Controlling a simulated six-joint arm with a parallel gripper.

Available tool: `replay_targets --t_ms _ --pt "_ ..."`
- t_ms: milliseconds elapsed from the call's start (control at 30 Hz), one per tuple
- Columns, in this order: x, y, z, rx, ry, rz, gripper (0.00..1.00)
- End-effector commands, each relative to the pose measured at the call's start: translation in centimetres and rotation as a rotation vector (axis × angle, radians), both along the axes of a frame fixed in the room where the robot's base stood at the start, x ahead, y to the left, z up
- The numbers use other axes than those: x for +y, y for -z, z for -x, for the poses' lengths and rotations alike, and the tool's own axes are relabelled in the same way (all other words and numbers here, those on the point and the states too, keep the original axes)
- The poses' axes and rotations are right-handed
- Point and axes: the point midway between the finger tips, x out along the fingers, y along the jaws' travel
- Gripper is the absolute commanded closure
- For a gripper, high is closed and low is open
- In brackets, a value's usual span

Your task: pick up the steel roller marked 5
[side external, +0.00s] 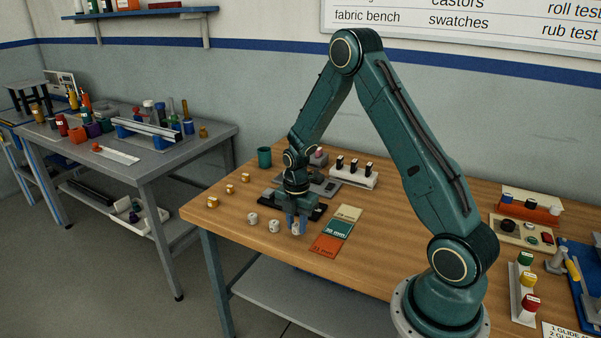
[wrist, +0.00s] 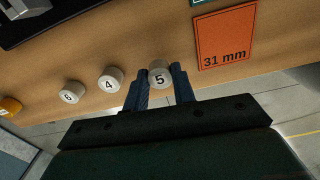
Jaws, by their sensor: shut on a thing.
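The steel roller marked 5 (wrist: 159,76) stands between my fingers in the wrist view, its number facing the camera. My gripper (wrist: 160,83) is shut on it, one blue finger on each side. In the side view my gripper (side external: 297,226) is low over the front part of the wooden bench, and the roller (side external: 296,229) shows between the fingers. I cannot tell whether it touches the bench top. The roller marked 4 (wrist: 111,79) and the roller marked 6 (wrist: 71,93) stand in a row to its left in the wrist view, apart from my gripper.
An orange card reading 31 mm (wrist: 227,39) lies right of the held roller, with a green card (side external: 337,230) and a cream card (side external: 348,213) behind it. Several small brass rollers (side external: 230,189) stand at the left. A white rack (side external: 354,177) and a green cup (side external: 264,157) stand farther back.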

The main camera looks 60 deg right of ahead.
Motion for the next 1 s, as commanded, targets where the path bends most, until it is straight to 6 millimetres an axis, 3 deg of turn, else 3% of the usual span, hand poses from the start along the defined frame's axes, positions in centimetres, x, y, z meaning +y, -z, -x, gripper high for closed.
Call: replay_targets --t_ms 267,700,1000 --pt "0.0 -4.5 -0.1 -0.006 0.0 0.002 1.0" --pt "0.0 -13.8 -0.1 -0.005 0.0 0.002 1.0" --pt "0.0 -17.4 0.0 -0.002 0.0 0.001 1.0"
